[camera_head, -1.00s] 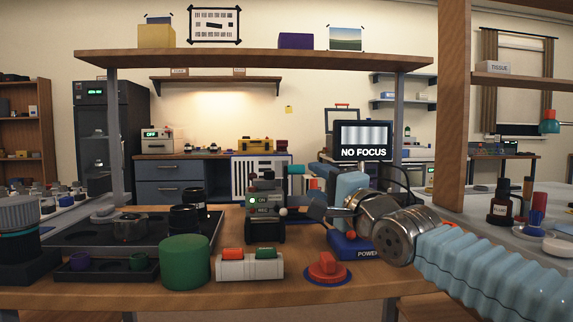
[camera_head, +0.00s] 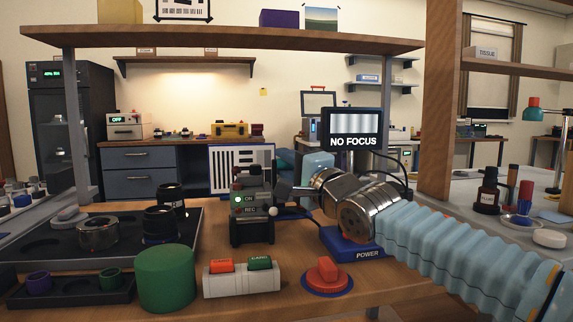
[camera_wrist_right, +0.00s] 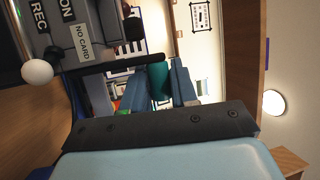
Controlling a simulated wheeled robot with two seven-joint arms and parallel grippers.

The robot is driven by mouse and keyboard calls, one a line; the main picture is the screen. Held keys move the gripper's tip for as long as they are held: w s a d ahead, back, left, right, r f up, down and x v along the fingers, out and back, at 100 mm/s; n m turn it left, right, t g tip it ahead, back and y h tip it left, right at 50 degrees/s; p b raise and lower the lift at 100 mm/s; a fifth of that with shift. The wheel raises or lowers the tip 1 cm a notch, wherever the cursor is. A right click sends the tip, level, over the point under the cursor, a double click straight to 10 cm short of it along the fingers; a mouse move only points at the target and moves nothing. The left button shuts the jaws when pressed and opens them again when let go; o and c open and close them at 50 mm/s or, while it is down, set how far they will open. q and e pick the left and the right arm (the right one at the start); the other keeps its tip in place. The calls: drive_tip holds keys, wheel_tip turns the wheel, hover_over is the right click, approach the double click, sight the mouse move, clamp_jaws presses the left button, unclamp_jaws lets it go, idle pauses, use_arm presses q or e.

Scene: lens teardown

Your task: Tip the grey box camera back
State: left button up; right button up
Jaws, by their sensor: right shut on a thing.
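The grey box camera (camera_head: 252,200) stands on the bench on a dark base, with a lit ON and REC panel facing me. In the right wrist view its panel (camera_wrist_right: 62,30) fills the upper left, with a white ball knob (camera_wrist_right: 37,71) beside it. My right gripper (camera_head: 285,190) is at the camera's right side. In the wrist view its fingers (camera_wrist_right: 160,75) meet a thin black bar (camera_wrist_right: 110,65) that runs out from the camera, and they appear shut on it. The exact contact is partly hidden. My left gripper is not in view.
A blue POWER base (camera_head: 350,250) and a NO FOCUS monitor (camera_head: 352,135) stand right of the camera. A red button (camera_head: 326,275), a two-button white box (camera_head: 240,280) and a green cylinder (camera_head: 166,278) are in front. A lens tray (camera_head: 45,250) lies left. A shelf spans overhead.

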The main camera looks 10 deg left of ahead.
clamp_jaws()
drive_tip(key=shift+f, duration=0.1)
drive_tip(key=shift+s+f+b, duration=0.1)
drive_tip(key=shift+b, duration=0.3)
drive_tip(key=b, duration=0.2)
drive_tip(key=s+n+t+y+b, duration=0.1)
drive_tip(key=b, duration=0.1)
drive_tip(key=s+d+y+b, duration=0.1)
drive_tip(key=shift+s+f+n+t+b, duration=0.1)
drive_tip(key=shift+f+n+t+b, duration=0.2)
drive_tip(key=shift+f+b, duration=0.1)
drive_tip(key=shift+s+d+r+b, duration=0.1)
drive_tip(key=shift+s+d+b, duration=0.1)
drive_tip(key=shift+s+b, duration=0.65)
drive_tip(key=shift+s+d+f+b, duration=0.15)
drive_tip(key=shift+s+b, duration=0.05)
drive_tip(key=shift+s, duration=0.25)
drive_tip(key=shift+s+d+f+b, duration=0.1)
drive_tip(key=shift+s+f+b, duration=0.1)
drive_tip(key=shift+s, duration=0.2)
